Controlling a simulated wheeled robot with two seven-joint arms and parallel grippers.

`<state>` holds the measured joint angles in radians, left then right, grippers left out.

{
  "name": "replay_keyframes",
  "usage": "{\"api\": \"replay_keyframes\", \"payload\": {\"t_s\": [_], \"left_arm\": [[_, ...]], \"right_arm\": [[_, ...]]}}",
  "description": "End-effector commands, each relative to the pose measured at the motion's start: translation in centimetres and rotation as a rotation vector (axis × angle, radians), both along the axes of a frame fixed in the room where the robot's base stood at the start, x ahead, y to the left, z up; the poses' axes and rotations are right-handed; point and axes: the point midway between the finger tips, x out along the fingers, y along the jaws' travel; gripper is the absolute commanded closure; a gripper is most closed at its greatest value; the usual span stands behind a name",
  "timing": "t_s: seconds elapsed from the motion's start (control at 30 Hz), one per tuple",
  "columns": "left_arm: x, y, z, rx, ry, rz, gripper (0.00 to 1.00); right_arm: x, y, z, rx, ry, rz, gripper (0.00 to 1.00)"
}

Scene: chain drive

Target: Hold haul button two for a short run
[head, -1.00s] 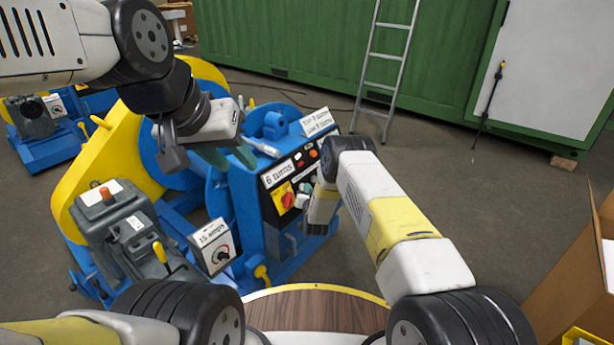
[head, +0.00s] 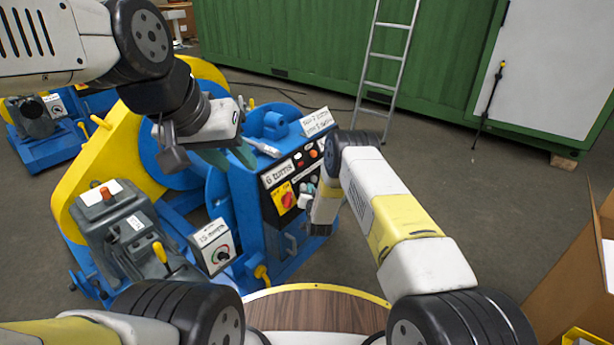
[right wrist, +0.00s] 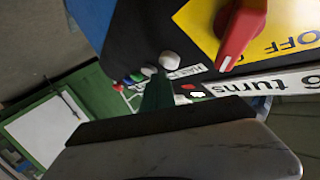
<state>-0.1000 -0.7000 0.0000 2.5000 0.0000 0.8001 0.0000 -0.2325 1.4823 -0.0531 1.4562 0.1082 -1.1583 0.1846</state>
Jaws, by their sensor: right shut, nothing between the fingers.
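The blue control cabinet's sloped panel (head: 298,180) carries a red rotary switch (head: 287,199) on a yellow plate, a "6 turns" label and several small buttons. In the right wrist view, a white round knob (right wrist: 169,60) sits beside the yellow plate, with small coloured buttons (right wrist: 138,77) beyond it. I cannot read which one is haul button two. My right gripper (right wrist: 158,93) is shut and empty, its dark green tip close over the panel near these buttons; contact cannot be told. My left gripper (head: 228,157) looks open and empty, its green fingers apart left of the cabinet.
A yellow and blue drive machine (head: 100,170) stands left of the cabinet, with a grey motor unit and a "15 amps" dial box (head: 215,247). A ladder (head: 385,65) leans on the green container (head: 300,40). Floor to the right is open before a cardboard box (head: 575,265).

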Motion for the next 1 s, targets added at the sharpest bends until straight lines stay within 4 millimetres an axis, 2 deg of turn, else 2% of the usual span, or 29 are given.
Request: {"api": "replay_keyframes", "payload": {"t_s": [0.37,0.8,1.0], "left_arm": [[0.0,0.0,0.0,0.000,0.000,0.000,0.64],[0.0,0.0,0.0,0.000,0.000,0.000,0.64],[0.0,0.0,0.0,0.000,0.000,0.000,0.64]], "right_arm": [[-0.2,-0.3,0.1,0.000,0.000,0.000,1.00],[-2.2,-3.2,1.9,-0.001,0.000,-0.001,1.00],[-2.8,-3.9,2.3,0.000,0.000,-0.001,1.00]]}}
